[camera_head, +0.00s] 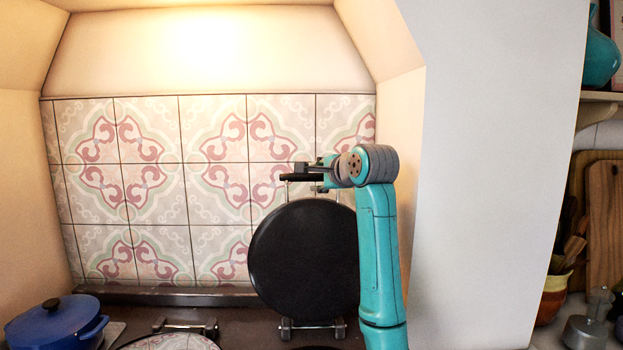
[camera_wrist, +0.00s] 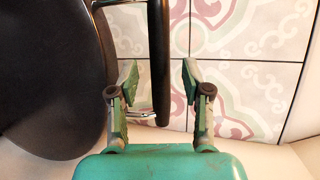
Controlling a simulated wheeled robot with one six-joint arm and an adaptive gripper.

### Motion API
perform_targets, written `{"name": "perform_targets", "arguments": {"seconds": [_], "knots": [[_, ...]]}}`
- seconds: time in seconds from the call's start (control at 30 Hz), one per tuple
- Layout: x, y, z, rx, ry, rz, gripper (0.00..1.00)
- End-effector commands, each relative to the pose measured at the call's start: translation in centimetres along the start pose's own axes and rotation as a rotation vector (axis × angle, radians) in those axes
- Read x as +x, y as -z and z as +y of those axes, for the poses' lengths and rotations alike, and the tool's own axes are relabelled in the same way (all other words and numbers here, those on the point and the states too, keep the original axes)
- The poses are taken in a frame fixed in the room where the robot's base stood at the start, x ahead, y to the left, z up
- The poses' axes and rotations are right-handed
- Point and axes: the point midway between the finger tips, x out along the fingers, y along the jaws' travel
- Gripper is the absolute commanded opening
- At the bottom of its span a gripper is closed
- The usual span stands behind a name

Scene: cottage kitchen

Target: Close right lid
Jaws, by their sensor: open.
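The right lid (camera_head: 303,262) is a black round disc standing upright on its hinge at the back of the stove. It fills the left side of the wrist view (camera_wrist: 45,75). Its black bar handle (camera_head: 298,178) sticks up above the disc's top edge. My gripper (camera_head: 322,172) is at the right end of this handle, reaching in from the right. In the wrist view the gripper (camera_wrist: 159,78) is open, with the handle's end between its two fingers. The handle looks apart from both fingers.
A shiny round cover (camera_head: 170,342) with its hinge (camera_head: 186,326) lies flat at the lower left. A blue lidded pot (camera_head: 55,325) stands left of it. A tiled wall (camera_head: 150,190) rises close behind, and a white wall (camera_head: 490,200) stands to the right.

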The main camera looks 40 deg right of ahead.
Motion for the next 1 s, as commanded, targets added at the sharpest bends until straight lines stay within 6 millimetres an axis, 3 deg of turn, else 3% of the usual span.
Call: {"name": "perform_targets", "arguments": {"seconds": [0.1,0.3,0.67,0.87,1.0], "knots": [[1.8,0.0,0.0,-0.001,-0.002,0.000,0.49],[3.6,0.0,0.0,-0.001,0.000,0.001,0.49],[4.0,0.0,0.0,-0.001,0.000,0.001,0.49],[4.0,0.0,0.0,-0.001,0.000,0.001,0.00],[4.0,0.0,0.0,-0.001,0.000,0.001,0.00]]}}
